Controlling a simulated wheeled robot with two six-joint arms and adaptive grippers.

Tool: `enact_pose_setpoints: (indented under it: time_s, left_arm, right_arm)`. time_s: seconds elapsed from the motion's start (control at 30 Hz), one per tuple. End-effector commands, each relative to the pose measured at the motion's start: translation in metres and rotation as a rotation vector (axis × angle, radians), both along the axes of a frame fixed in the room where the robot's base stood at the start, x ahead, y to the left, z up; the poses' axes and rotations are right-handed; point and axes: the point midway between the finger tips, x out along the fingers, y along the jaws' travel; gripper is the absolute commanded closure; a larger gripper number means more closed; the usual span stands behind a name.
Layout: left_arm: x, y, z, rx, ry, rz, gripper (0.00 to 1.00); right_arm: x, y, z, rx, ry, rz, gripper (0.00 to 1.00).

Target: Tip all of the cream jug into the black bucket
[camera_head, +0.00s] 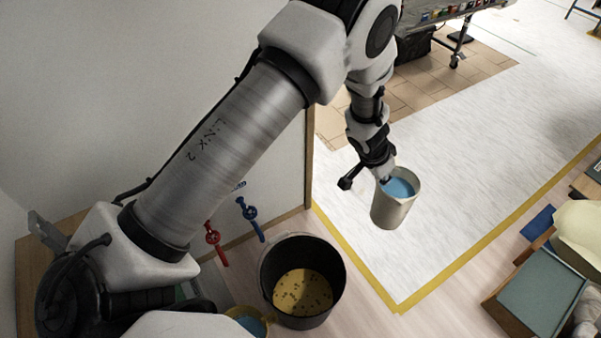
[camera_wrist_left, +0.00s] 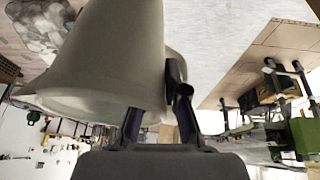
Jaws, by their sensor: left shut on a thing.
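The cream jug (camera_head: 393,212) hangs in the air in the head view, roughly upright, with blue liquid (camera_head: 398,188) inside. My left gripper (camera_head: 384,180) is shut on it at its upper left side. In the left wrist view the jug (camera_wrist_left: 110,60) fills the upper left, with the left gripper's fingers (camera_wrist_left: 160,118) against it. The black bucket (camera_head: 340,268) stands on the floor, below and left of the jug, apart from it. Yellowish contents with dark specks show in the bucket. My right gripper is not in view.
A small yellow-rimmed container with blue contents (camera_head: 250,325) stands left of the bucket, partly cut off. Red (camera_head: 214,240) and blue (camera_head: 249,212) tools are by the wall panel. A green-topped box (camera_head: 540,290) is at the right. White sheeting edged with yellow tape covers the floor behind.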

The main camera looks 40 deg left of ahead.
Motion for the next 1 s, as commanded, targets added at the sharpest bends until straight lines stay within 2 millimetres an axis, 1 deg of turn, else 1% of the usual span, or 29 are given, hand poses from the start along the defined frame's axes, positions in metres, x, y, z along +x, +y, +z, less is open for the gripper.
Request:
enact_pose_setpoints:
  time_s: [0.03,0.07,0.1,0.17,0.2,0.27,0.3,0.37,0.4,0.5,0.6,0.7,0.8,1.0]
  left_arm:
    - [0.011,-0.002,-0.040,-0.002,-0.003,-0.049,1.00]
    - [0.018,-0.002,-0.058,-0.002,-0.004,-0.087,1.00]
    - [0.027,-0.002,-0.087,-0.002,-0.004,-0.146,1.00]
    - [0.038,0.001,-0.125,-0.003,-0.004,-0.233,1.00]
    - [0.044,0.005,-0.150,-0.002,-0.004,-0.290,1.00]
    - [0.050,0.015,-0.189,-0.002,-0.006,-0.375,1.00]
    - [0.053,0.023,-0.216,-0.001,-0.006,-0.429,1.00]
    - [0.056,0.040,-0.257,-0.002,-0.007,-0.508,1.00]
    - [0.056,0.052,-0.283,-0.001,-0.009,-0.557,1.00]
    - [0.056,0.082,-0.331,0.000,-0.012,-0.650,1.00]
    - [0.054,0.106,-0.360,0.000,-0.016,-0.709,1.00]
    - [0.053,0.119,-0.373,0.001,-0.018,-0.740,1.00]
    - [0.052,0.123,-0.375,0.000,-0.018,-0.751,1.00]
    - [0.052,0.123,-0.373,0.000,-0.018,-0.750,1.00]
  right_arm:
    - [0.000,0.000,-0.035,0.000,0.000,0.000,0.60]
    - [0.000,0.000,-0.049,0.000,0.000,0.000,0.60]
    - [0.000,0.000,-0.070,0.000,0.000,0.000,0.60]
    - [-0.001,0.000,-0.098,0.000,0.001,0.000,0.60]
    - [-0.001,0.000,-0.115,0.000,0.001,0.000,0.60]
    - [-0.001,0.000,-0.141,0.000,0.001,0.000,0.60]
    - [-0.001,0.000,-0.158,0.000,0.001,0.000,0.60]
    - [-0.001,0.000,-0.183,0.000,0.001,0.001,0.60]
    - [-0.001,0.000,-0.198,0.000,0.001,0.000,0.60]
    - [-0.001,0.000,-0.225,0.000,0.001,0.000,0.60]
    - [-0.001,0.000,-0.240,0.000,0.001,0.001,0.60]
    - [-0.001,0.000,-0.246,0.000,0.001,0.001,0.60]
    - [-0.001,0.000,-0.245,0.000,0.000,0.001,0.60]
    - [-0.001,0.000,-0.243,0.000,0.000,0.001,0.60]
